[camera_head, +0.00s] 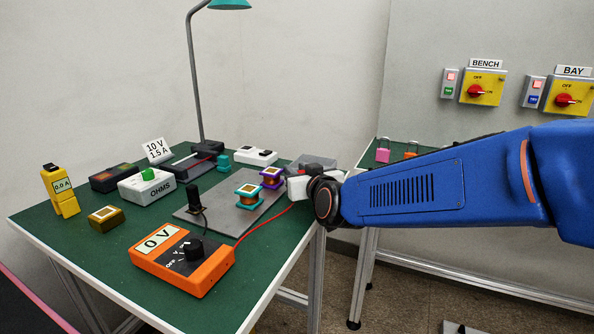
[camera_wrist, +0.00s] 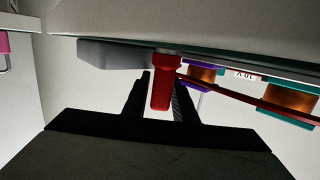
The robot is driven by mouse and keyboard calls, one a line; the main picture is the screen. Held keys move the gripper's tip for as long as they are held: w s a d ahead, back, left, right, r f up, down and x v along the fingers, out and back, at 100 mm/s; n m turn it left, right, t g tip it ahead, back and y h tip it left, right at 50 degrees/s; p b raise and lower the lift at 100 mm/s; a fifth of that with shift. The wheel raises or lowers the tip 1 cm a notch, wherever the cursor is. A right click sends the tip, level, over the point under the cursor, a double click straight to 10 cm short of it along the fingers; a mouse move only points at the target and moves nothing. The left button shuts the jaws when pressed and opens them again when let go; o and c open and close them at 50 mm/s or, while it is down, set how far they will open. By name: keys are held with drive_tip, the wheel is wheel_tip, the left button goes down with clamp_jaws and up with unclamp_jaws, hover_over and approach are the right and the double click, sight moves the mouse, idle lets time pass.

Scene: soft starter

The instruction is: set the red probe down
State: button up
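The red probe (camera_wrist: 162,82) shows in the wrist view as a red handle between the two dark fingers of my gripper (camera_wrist: 161,82). The fingers lie close on both sides of it, and my gripper looks shut on it. A red lead (camera_head: 265,224) runs from the orange meter (camera_head: 183,259), reading 0 V, toward my gripper. Whether the probe touches anything below is not clear.
A grey plate (camera_head: 221,222) carries a black probe (camera_head: 194,199) and two coils, one teal-ended (camera_head: 249,196), one purple-ended (camera_head: 271,177). A grey block (camera_head: 312,163) sits beside my gripper. An OHMS box (camera_head: 147,186) and a lamp pole (camera_head: 193,80) stand behind.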

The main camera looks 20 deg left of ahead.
drive_tip(key=shift+s+r, duration=0.1)
drive_tip(key=shift+r, duration=0.1)
drive_tip(key=shift+s+d, duration=0.3)
drive_tip(key=v, duration=1.1)
drive_tip(key=shift+d+f, duration=0.1)
